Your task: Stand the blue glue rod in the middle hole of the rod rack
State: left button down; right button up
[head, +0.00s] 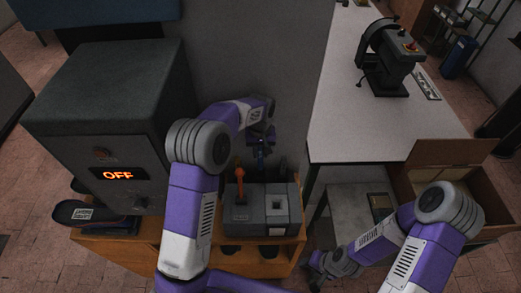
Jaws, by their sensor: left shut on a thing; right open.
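The rod rack (259,222) is a grey block on a wooden stand. An orange rod (240,186) stands upright at its left side. My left gripper (260,146) is behind and above the rack, pointing down. It is shut on the blue glue rod (261,160), a small dark blue piece below the fingers. Whether the rod's lower end is clear of the rack I cannot tell. The middle hole is not clear at this size. My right gripper (317,271) is open, low at the right of the rack, apart from it.
A grey cabinet with a lit OFF display (118,174) stands at the left. A dark shoe-like piece (84,213) lies before it. A white table (345,125) carries a black press (388,62). An open cardboard box (462,187) is at the right.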

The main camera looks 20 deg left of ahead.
aim_at(261, 162)
pick_arm(q)
notch_tip(261, 162, down, 2)
jog(key=shift+w+d+f+b, duration=0.1)
jog(key=shift+b, duration=0.5)
jog(key=shift+f+b, duration=1.5)
jog(key=shift+f, duration=0.8)
jog(key=c, duration=0.8)
grip_release()
notch_tip(261, 162, up, 8)
jog(key=shift+f, duration=0.15)
